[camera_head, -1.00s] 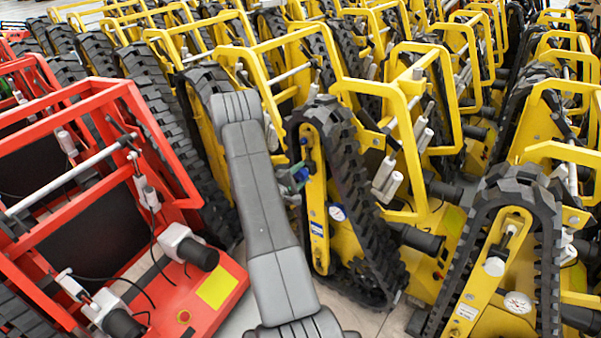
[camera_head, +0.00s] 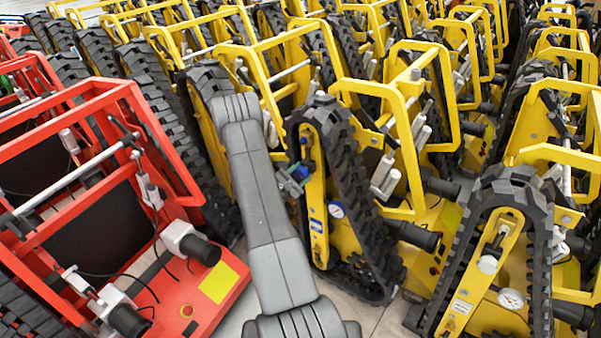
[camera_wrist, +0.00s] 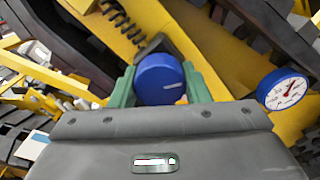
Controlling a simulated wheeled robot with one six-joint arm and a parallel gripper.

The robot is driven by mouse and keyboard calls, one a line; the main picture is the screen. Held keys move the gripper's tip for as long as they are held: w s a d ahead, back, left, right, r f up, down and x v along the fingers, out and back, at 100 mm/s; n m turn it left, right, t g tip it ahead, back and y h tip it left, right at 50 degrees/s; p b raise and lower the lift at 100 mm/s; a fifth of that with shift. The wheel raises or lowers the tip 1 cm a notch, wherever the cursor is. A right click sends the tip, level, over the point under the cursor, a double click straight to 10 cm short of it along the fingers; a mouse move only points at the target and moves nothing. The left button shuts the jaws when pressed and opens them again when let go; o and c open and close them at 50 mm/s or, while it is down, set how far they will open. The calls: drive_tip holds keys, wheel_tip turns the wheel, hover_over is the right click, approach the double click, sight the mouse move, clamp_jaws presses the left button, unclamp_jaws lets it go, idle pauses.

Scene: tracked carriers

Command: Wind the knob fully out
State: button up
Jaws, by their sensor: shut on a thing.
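The blue round knob (camera_wrist: 160,80) is in the middle of the wrist view, in front of a yellow plate of a tracked carrier. A small pale mark shows on its face. My gripper (camera_wrist: 161,88) has its two green fingers on either side of the knob, shut on it. In the head view my gripper (camera_head: 293,180) reaches the inner side of the yellow track frame (camera_head: 317,215) of the middle carrier. The knob's blue edge (camera_head: 304,169) shows only as a small patch there. How far the knob stands out from the plate is hidden.
A blue-rimmed dial gauge (camera_wrist: 283,90) sits right of the knob; it also shows in the head view (camera_head: 337,210). The black rubber track (camera_head: 365,230) runs close beside. A red carrier (camera_head: 180,285) stands left, and yellow carriers crowd behind and right.

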drive_tip(key=shift+f, duration=0.1)
idle(0.3)
drive_tip(key=o, duration=1)
drive_tip(key=b+v, duration=0.1)
drive_tip(key=v, duration=1.2)
drive_tip(key=shift+s+a, duration=0.2)
drive_tip(key=shift+s, duration=0.2)
